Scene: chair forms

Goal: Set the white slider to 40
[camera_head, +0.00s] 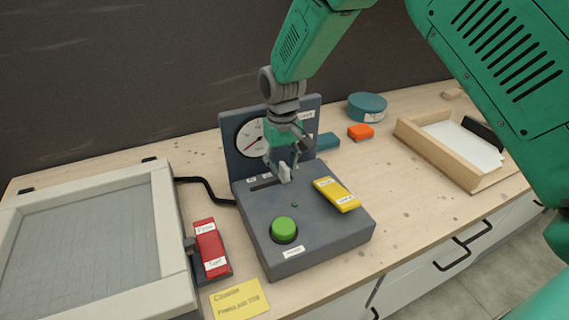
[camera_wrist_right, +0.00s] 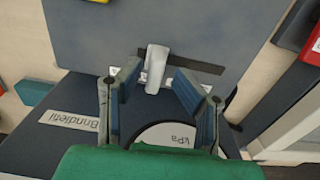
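The white slider (camera_head: 285,174) stands up from a dark slot in the top of the grey control box (camera_head: 262,215). In the right wrist view the white slider (camera_wrist_right: 156,66) sits partway along the dark slot (camera_wrist_right: 195,62). My right gripper (camera_head: 282,166) reaches down over the slot from behind. In the wrist view the right gripper (camera_wrist_right: 155,78) is open, with one finger on each side of the slider and a gap to each. The scale marks by the slot are partly hidden by the fingers. My left gripper is not in view.
The box also carries a green button (camera_head: 284,229), a yellow rocker (camera_head: 336,194) and an upright panel with a dial (camera_head: 250,137). A red switch (camera_head: 210,246) and a framed grey panel (camera_head: 85,240) lie left. A wooden tray (camera_head: 415,140) stands right.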

